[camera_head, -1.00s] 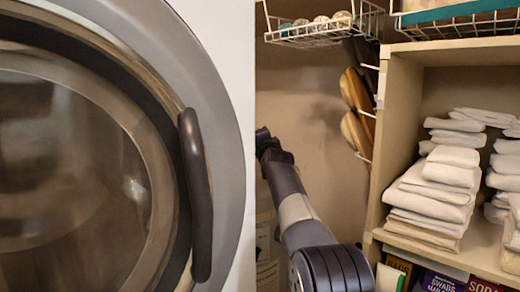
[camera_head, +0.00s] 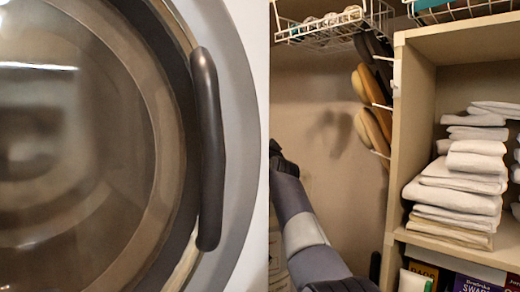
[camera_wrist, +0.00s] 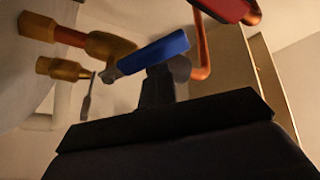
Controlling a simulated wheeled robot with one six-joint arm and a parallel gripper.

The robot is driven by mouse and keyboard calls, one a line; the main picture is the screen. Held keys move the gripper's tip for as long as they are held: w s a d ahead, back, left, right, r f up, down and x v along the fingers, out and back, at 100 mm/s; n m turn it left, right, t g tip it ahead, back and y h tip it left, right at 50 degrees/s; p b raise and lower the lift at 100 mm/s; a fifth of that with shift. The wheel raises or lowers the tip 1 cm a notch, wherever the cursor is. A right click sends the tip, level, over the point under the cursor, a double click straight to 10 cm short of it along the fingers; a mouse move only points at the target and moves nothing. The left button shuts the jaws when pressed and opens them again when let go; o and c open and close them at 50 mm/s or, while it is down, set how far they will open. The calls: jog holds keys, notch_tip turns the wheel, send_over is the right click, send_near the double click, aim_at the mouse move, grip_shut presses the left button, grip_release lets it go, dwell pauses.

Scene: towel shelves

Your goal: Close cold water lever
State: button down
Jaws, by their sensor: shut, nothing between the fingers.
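The cold water lever (camera_wrist: 153,51) is blue and shows in the wrist view, slanting up to the right from a brass valve (camera_wrist: 108,47). My gripper (camera_wrist: 162,78) is shut and empty, a dark shape just below the blue lever. I cannot tell whether it touches the lever. In the head view my arm reaches toward the gap beside the washer, and its end is partly hidden behind the washer's edge. The lever is not visible there.
A red lever (camera_wrist: 226,8) and copper pipe (camera_wrist: 203,45) are close, upper right in the wrist view. The washer door (camera_head: 80,150) with its dark handle (camera_head: 208,150) fills the left. A shelf (camera_head: 412,100) with folded towels (camera_head: 460,185) stands right. Sandals (camera_head: 372,125) hang beside it.

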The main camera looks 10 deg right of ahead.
jog(key=shift+s+a+f+n+b, duration=0.2)
jog(key=shift+a+f+b, duration=0.25)
jog(key=shift+f+b, duration=0.2)
jog(key=shift+s+a+f+n+b, duration=0.15)
jog(key=shift+a+f+b, duration=0.25)
jog(key=shift+f+b, duration=0.25)
jog(key=shift+f, duration=0.35)
